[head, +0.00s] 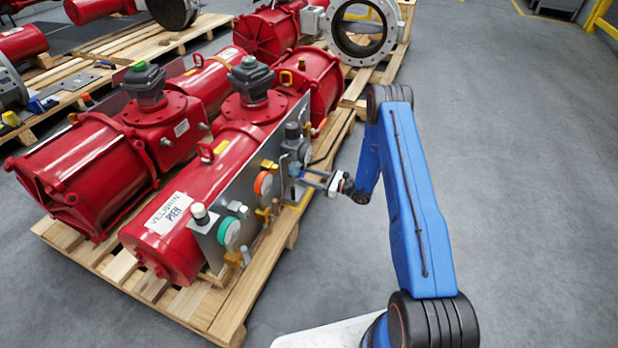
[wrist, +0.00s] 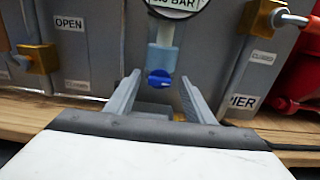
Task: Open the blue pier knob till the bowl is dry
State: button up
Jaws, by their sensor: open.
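In the wrist view a small blue knob (wrist: 159,79) sits below a round gauge (wrist: 172,5) marked in BAR, on a grey panel. My gripper (wrist: 159,88) is open, with one finger on each side of the knob and visible gaps between. A "PIER" label (wrist: 243,101) is on the panel to the right. In the head view my gripper (head: 312,178) reaches the right end of the grey panel (head: 240,185) on the front red actuator (head: 165,225), labelled "VELBRIN PIER". The knob is too small to make out there. No bowl can be made out.
Brass fittings (wrist: 38,58) flank the knob on the panel, with "OPEN" and "CLOSED" labels. The actuators stand on a wooden pallet (head: 245,290). A second red actuator (head: 85,165) lies behind. Grey floor (head: 510,180) to the right is clear.

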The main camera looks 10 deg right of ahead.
jog(key=shift+c, duration=0.2)
jog(key=c, duration=1)
